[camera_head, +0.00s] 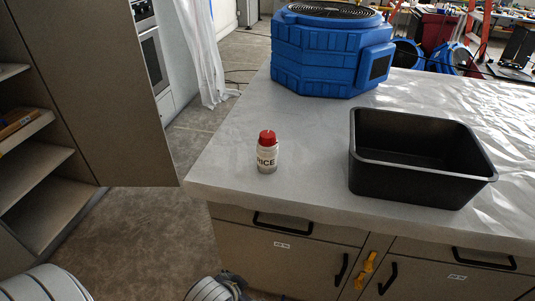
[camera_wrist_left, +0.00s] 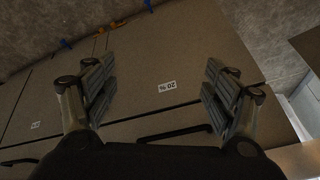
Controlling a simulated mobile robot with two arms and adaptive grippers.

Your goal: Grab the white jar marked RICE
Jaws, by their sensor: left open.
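The white jar marked RICE (camera_head: 267,155) has a red lid and stands upright on the left part of the covered countertop (camera_head: 225,160). The jar is not in the left wrist view. My left gripper (camera_wrist_left: 160,88) is open and empty in the left wrist view, with its two fingers wide apart in front of the cabinet drawer fronts. In the head view, part of my arm (camera_head: 212,288) shows at the bottom edge, below the counter top; the fingertips are not clear there. My right gripper is not in view.
A black open bin (camera_head: 362,170) stands right of the jar. A large blue air mover (camera_head: 325,55) stands behind it. The counter around the jar is clear. Drawers with black handles (camera_head: 283,227) and a yellow latch (camera_head: 367,265) are on the cabinet front. An open shelf unit (camera_head: 40,190) stands at left.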

